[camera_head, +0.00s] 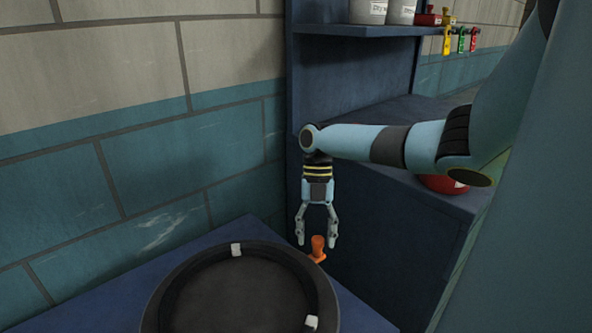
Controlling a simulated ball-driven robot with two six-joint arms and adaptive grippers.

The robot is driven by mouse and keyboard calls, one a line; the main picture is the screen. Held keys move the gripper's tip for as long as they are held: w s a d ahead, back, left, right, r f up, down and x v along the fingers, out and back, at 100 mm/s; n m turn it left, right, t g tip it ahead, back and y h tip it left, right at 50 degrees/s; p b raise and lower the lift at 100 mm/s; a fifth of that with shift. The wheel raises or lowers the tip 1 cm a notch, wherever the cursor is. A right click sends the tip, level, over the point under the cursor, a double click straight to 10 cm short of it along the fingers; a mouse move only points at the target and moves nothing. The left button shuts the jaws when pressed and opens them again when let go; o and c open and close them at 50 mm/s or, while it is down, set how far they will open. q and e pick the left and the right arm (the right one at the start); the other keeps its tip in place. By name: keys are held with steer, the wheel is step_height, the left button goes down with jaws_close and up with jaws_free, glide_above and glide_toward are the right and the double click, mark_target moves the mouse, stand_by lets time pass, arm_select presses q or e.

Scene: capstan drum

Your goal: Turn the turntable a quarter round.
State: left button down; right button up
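The turntable (240,301) is a dark round disc with a raised rim, lying on a blue surface at the bottom of the head view. Its near edge is cut off by the frame. Two small white blocks sit on its rim, one at the back (236,249) and one at the right (311,322). An orange upright knob (318,247) stands at its back right edge. My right gripper (316,243) points down with its fingers apart, over or just behind the orange knob. I cannot tell whether a finger touches it. My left gripper is not in view.
A blue shelf unit (370,250) stands behind and to the right, with white tubs (368,11) and small coloured items (460,38) higher up. A red object (443,184) lies partly behind my arm. A tiled wall (140,150) closes the left side.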

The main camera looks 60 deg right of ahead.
steer(key=shift+s+r, duration=0.1)
steer(key=v, duration=1.1)
steer(key=shift+w+d+r, duration=0.2)
steer(key=shift+r, duration=0.15)
